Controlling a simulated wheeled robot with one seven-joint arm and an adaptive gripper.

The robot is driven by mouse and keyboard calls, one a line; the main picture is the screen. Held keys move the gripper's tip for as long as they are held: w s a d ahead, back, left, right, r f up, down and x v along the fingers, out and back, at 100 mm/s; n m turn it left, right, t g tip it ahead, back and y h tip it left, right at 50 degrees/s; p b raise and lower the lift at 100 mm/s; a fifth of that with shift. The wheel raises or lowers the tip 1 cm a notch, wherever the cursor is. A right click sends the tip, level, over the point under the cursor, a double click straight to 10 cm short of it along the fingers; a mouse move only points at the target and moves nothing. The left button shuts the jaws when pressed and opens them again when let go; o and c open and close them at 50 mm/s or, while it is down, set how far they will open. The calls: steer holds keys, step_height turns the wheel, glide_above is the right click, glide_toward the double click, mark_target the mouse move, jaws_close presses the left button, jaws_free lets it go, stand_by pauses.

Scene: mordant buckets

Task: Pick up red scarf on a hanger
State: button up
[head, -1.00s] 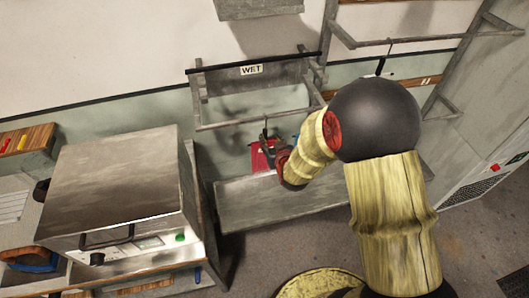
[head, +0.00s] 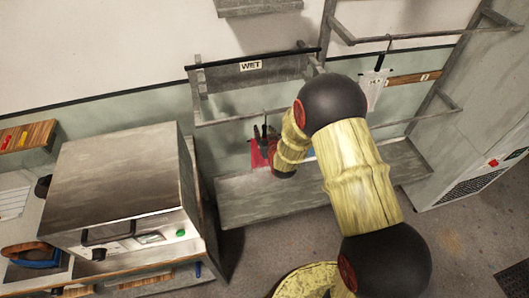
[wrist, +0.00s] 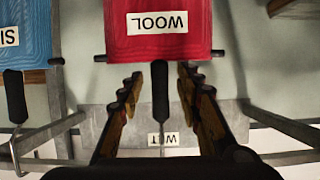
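The red scarf (wrist: 162,28), with a "WOOL" label, hangs from a dark hanger (wrist: 160,92) and appears upside down in the wrist view. It also shows as a small red patch in the head view (head: 257,156), partly hidden by my arm. My gripper (wrist: 160,80) is open. Its two fingers stand on either side of the hanger's upright stem, just beyond the scarf's hanger bar, with visible gaps on both sides. In the head view my gripper is mostly hidden behind my wrist.
A blue scarf (wrist: 25,35) on another hanger is beside the red one. The "WET" sign (head: 251,66) is on the rack above a grey shelf (head: 240,205). A white cloth (head: 373,90) hangs at right. A metal machine (head: 120,185) stands at left.

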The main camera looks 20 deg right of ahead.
steer(key=shift+c, duration=1.3)
jaws_close()
steer(key=shift+w, duration=0.1)
